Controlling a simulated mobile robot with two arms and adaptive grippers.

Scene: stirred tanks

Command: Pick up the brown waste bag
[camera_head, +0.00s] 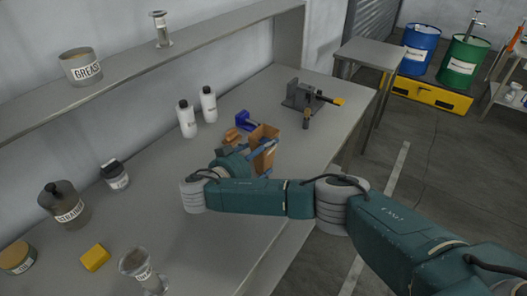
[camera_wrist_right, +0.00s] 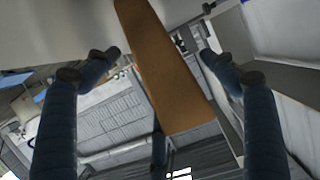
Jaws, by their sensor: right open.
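The brown waste bag (camera_head: 264,145) stands on the grey workbench in the head view, partly covered by my right gripper (camera_head: 257,160). In the right wrist view the brown bag (camera_wrist_right: 165,75) fills the space between the fingers of my right gripper (camera_wrist_right: 160,62). Those fingers are open, one on each side of the bag, and gaps show between them and it. Whether any finger touches the bag cannot be told. My left gripper is in neither view.
A blue tool (camera_head: 245,120) and a brown object (camera_head: 232,136) lie close to the bag. Two white bottles (camera_head: 187,119) stand behind, and a grey vise-like fixture (camera_head: 303,96) is at the right. A yellow block (camera_head: 95,257) lies at the near left.

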